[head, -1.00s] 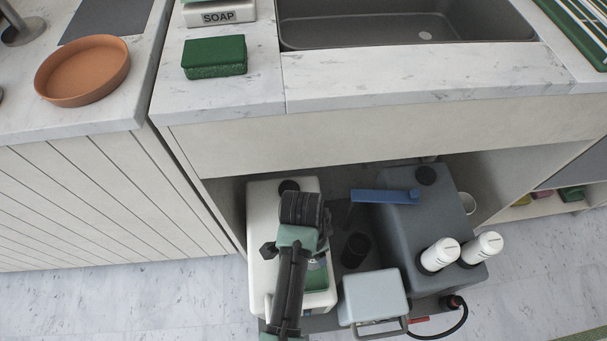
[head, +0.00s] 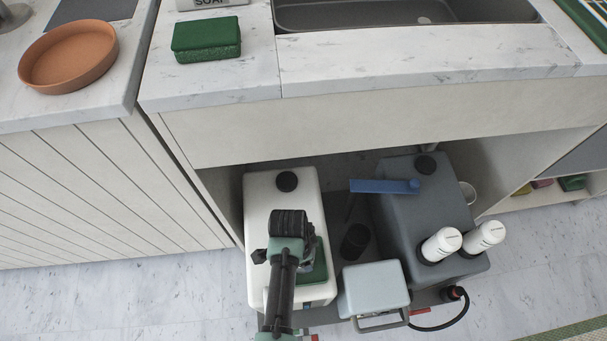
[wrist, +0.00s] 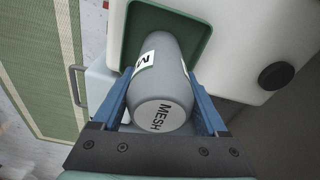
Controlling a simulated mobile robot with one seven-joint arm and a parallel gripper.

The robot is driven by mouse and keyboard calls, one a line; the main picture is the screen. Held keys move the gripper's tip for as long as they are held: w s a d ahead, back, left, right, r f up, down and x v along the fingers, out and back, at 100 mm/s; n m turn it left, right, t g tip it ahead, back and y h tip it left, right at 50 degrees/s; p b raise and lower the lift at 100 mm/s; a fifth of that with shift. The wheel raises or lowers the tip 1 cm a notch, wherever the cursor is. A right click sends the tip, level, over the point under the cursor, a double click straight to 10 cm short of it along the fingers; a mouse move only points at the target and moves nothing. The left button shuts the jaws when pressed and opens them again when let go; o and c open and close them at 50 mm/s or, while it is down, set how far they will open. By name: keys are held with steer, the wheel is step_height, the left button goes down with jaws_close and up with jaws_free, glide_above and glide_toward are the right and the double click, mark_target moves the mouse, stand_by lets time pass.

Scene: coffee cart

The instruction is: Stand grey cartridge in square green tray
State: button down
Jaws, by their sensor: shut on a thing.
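The grey cartridge (wrist: 172,84), with a white MESH label on its near end, is between the blue fingers of my gripper (wrist: 163,88). My gripper is shut on its sides. The square green tray (wrist: 202,20) lies on top of the white tank, and the cartridge's far end overlaps its inside in the wrist view. I cannot tell whether that end touches the tray floor. In the head view part of the green tray (head: 319,262) shows to the right of my arm, which hides the cartridge and my fingers.
The white tank (head: 262,205) has a black cap (head: 287,181) behind my arm. A dark grey tank (head: 425,205) with a blue lever (head: 384,186) and two white bottles stands to the right. A pale blue-grey box (head: 374,287) stands in front. The counter edge overhangs behind.

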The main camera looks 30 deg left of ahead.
steer(key=shift+f, duration=0.15)
jaws_free()
steer(key=r+p, duration=0.1)
steer(key=r, duration=0.3)
steer(key=r+p, duration=0.2)
steer(key=r, duration=0.2)
steer(key=s+a+r+p, duration=0.1)
steer(key=r, duration=0.3)
steer(key=shift+r+p, duration=0.15)
steer(key=shift+p, duration=0.2)
